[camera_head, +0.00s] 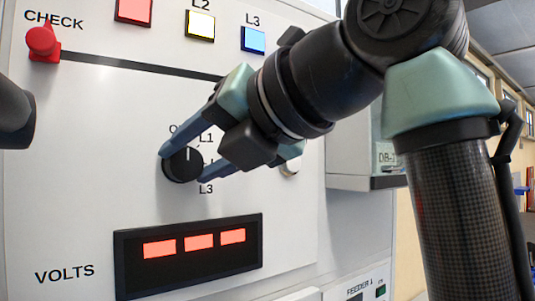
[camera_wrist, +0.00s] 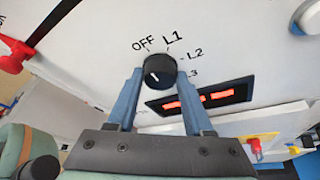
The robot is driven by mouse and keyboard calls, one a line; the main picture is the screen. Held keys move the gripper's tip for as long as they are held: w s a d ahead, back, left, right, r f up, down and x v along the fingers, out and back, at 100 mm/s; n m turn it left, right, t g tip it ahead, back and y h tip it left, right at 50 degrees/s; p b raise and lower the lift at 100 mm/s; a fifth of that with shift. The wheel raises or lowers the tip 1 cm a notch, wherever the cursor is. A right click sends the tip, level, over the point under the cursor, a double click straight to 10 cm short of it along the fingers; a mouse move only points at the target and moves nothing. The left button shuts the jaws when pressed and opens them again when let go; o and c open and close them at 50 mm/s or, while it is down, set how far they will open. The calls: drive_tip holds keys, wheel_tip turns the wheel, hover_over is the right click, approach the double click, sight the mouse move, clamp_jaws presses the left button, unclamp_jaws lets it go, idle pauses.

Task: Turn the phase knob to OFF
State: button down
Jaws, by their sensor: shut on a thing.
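The phase knob (camera_head: 182,167) is a round black dial on the white panel, with a short white mark on its face. It also shows in the wrist view (camera_wrist: 160,70). OFF, L1, L2 and L3 are printed around it; in the head view my fingers partly cover these labels. In the head view the white mark looks near upright, between OFF and L1; I cannot tell its exact setting. My gripper (camera_head: 184,166) has its two blue fingers on opposite sides of the knob, shut on it. In the wrist view my gripper (camera_wrist: 158,75) straddles the knob.
Below the knob is a black VOLTS display (camera_head: 190,255) with three lit red fields. A red CHECK knob (camera_head: 43,42) is at upper left. Red, white and blue lamps line the top. A grey box (camera_head: 365,145) juts out at right.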

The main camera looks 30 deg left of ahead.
idle(0.4)
drive_tip(key=shift+c, duration=1.4)
unclamp_jaws()
drive_tip(key=shift+d, duration=0.15)
drive_tip(key=b+v, duration=0.3)
drive_tip(key=v, duration=0.9)
drive_tip(key=shift+d+b, duration=0.3)
drive_tip(key=shift+d, duration=0.05)
drive_tip(key=shift+r, duration=0.15)
